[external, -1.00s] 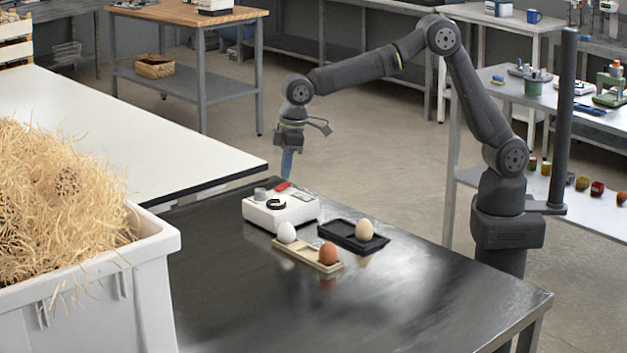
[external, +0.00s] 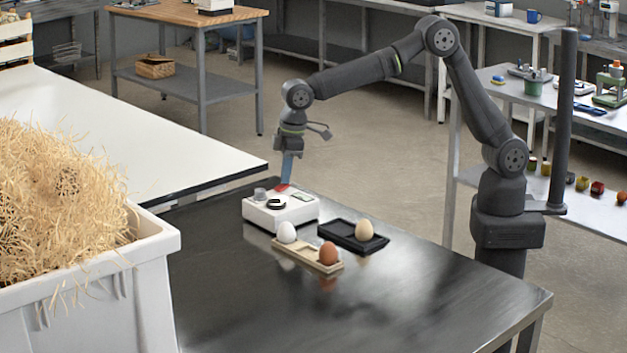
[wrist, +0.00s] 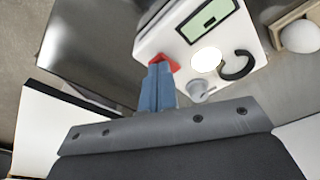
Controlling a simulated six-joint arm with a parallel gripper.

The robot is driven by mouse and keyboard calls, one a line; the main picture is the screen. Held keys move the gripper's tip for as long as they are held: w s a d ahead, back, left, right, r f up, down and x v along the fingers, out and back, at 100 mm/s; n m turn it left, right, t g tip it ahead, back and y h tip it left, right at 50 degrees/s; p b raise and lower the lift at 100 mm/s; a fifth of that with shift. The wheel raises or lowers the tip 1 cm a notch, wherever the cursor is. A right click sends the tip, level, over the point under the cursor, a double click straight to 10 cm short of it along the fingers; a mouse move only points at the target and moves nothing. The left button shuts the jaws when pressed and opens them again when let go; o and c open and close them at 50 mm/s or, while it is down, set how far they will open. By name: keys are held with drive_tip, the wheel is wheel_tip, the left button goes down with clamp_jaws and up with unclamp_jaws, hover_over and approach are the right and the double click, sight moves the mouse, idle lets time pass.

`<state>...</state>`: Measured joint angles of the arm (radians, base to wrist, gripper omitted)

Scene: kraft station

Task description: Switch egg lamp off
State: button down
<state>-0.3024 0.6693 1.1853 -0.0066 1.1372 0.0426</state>
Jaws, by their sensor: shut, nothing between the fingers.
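The egg lamp is a white box (external: 292,214) on the dark metal table. Its top has a red switch, a black ring, a grey knob and a green display. In the wrist view the lamp (wrist: 178,42) shows a bright glowing round spot (wrist: 206,60) beside the black ring (wrist: 238,65). The red switch (wrist: 165,63) is at the lamp's edge, partly hidden by my fingertips. My gripper (external: 286,182) is shut and empty, pointing down at the red switch. In the wrist view its blue fingers (wrist: 158,75) overlap the switch; contact looks likely but is hard to confirm.
A beige tray (external: 309,261) holds a white egg (external: 286,232) and a brown egg (external: 328,253) in front of the lamp. A black tray (external: 342,240) holds a cream egg (external: 364,229). A straw-filled white crate (external: 95,290) stands left. The table's front right is clear.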

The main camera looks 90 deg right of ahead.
drive_tip(key=shift+f, duration=0.3)
drive_tip(key=shift+r, duration=3.5)
drive_tip(key=shift+f, duration=3.45)
drive_tip(key=s+a+r+m, duration=0.1)
drive_tip(key=s+r+m, duration=0.2)
drive_tip(key=r+m, duration=0.7)
drive_tip(key=shift+a+r+t+h, duration=0.2)
drive_tip(key=shift+r+t+h, duration=0.2)
drive_tip(key=shift+r, duration=2.3)
